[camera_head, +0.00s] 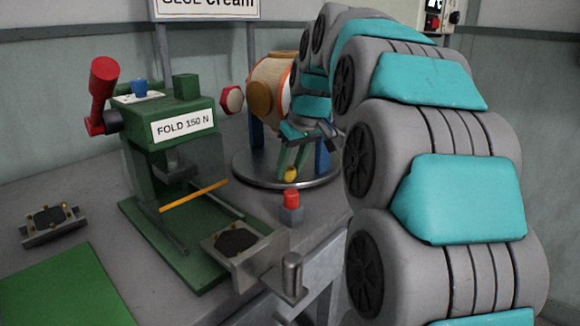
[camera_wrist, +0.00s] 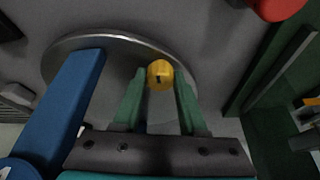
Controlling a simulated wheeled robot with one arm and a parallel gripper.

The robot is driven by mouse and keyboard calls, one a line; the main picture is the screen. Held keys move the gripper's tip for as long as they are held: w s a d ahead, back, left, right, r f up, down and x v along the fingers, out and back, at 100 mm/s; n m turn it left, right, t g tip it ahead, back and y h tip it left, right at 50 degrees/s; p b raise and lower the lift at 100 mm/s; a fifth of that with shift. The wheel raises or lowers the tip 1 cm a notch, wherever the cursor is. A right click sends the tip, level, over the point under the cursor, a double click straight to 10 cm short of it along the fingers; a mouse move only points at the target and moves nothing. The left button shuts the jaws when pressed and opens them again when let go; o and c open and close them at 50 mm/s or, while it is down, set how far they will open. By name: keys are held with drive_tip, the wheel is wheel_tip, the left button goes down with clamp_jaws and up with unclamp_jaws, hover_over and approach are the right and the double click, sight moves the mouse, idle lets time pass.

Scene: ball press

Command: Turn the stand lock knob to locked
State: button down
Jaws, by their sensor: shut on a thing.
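The stand lock knob (camera_head: 291,175) is a small yellow knob low at the front of the round grey stand plate (camera_head: 315,180). It also shows in the wrist view (camera_wrist: 160,74), with a short dark mark on its face. My gripper (camera_head: 291,170) reaches down to it, and its two green fingers are shut on the knob, one on each side in the wrist view (camera_wrist: 160,85). Which way the dark mark counts as locked cannot be told. A round ball or drum (camera_head: 272,82) with orange bands is on the stand, partly hidden behind my arm.
Blue stand posts (camera_head: 256,125) rise beside my gripper. A red-capped grey block (camera_head: 291,207) stands just in front of the plate. The green press (camera_head: 165,130), labelled FOLD 150 N, is at left. A small fixture (camera_head: 53,223) and green mat (camera_head: 65,290) lie farther left.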

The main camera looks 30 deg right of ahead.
drive_tip(key=m+h, duration=0.1)
drive_tip(key=m, duration=0.3)
drive_tip(key=shift+a+m+h, duration=0.15)
drive_tip(key=shift+m+h, duration=0.15)
drive_tip(key=shift+h, duration=0.1)
drive_tip(key=m, duration=0.2)
drive_tip(key=m+h, duration=0.1)
drive_tip(key=m, duration=0.1)
drive_tip(key=shift+w+a+g+h, duration=0.1)
drive_tip(key=shift+g+h, duration=0.2)
drive_tip(key=shift+g, duration=0.1)
drive_tip(key=m+g+h, duration=0.1)
drive_tip(key=m, duration=0.4)
drive_tip(key=shift+w+a, duration=0.1)
drive_tip(key=shift+w, duration=0.05)
drive_tip(key=shift+m+g+h, duration=0.3)
drive_tip(key=shift+m+g, duration=0.7)
drive_tip(key=shift+m, duration=1.1)
drive_tip(key=shift+c, duration=2.3)
unclamp_jaws()
